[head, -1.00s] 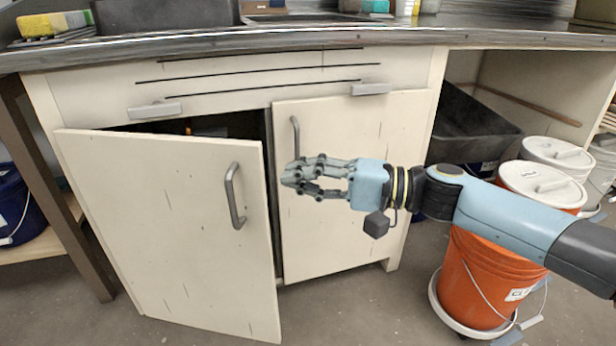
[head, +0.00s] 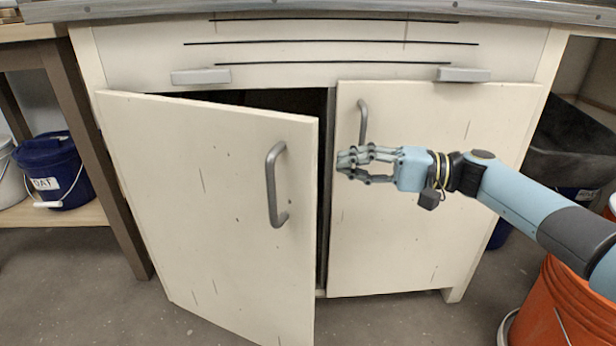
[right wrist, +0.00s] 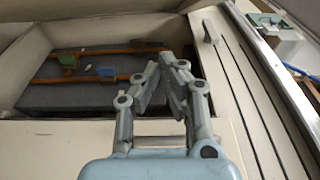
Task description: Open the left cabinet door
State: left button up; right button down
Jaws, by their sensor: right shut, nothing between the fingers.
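The left cabinet door (head: 215,210) is cream, hinged at its left, and stands partly open, its free right edge swung out toward me. It carries a grey bar handle (head: 277,185). A dark gap shows above it and along its free edge. The right door (head: 420,220) is closed, with its own grey handle (head: 362,122). My right gripper (head: 345,164) is shut and empty, in front of the right door just below that handle and to the right of the left door's free edge. In the right wrist view its fingers (right wrist: 168,65) come together with nothing between them. My left gripper is not in view.
A drawer front (head: 320,55) with two grey pulls is closed above the doors. A blue bucket (head: 60,165) sits on a low shelf at left. An orange bucket (head: 545,305) stands at lower right. The floor (head: 75,290) at front left is clear.

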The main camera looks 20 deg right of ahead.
aim_at(284, 170)
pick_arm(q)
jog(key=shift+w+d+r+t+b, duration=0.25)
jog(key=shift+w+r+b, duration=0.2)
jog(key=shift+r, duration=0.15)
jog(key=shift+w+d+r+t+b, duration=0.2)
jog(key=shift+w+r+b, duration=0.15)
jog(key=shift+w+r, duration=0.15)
pick_arm(e)
jog(key=a, duration=0.3)
jog(key=w+a, duration=0.1)
jog(key=a, duration=0.7)
jog(key=shift+w+a+r, duration=0.1)
jog(key=shift+w+r, duration=0.05)
jog(key=shift+w, duration=0.2)
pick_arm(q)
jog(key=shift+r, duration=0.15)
